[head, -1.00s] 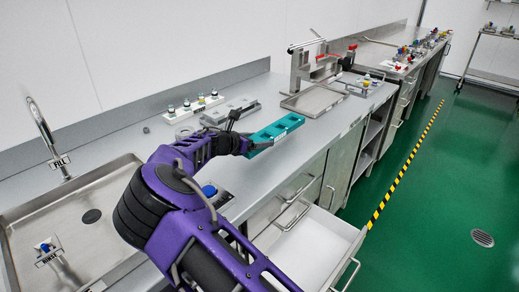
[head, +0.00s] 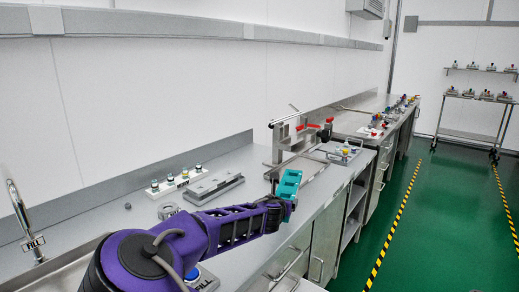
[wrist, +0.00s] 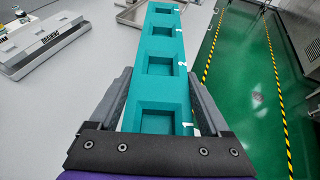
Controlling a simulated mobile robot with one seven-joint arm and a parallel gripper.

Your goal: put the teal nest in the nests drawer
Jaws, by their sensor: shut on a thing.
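The teal nest (head: 289,184) is a long block with square pockets. My gripper (head: 278,203) is shut on it and holds it above the front edge of the counter. In the wrist view the nest (wrist: 160,80) points away between the two fingers of my gripper (wrist: 160,115), with white numbers along its right side. An open drawer (head: 298,285) shows only in part at the bottom of the head view, below the counter edge; its inside is mostly out of view.
A grey nest (head: 213,188) lies on the counter behind my arm, near a white strip with several knobs (head: 175,181). A metal press fixture (head: 300,140) stands further along the counter. The green floor (head: 425,220) to the right is clear.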

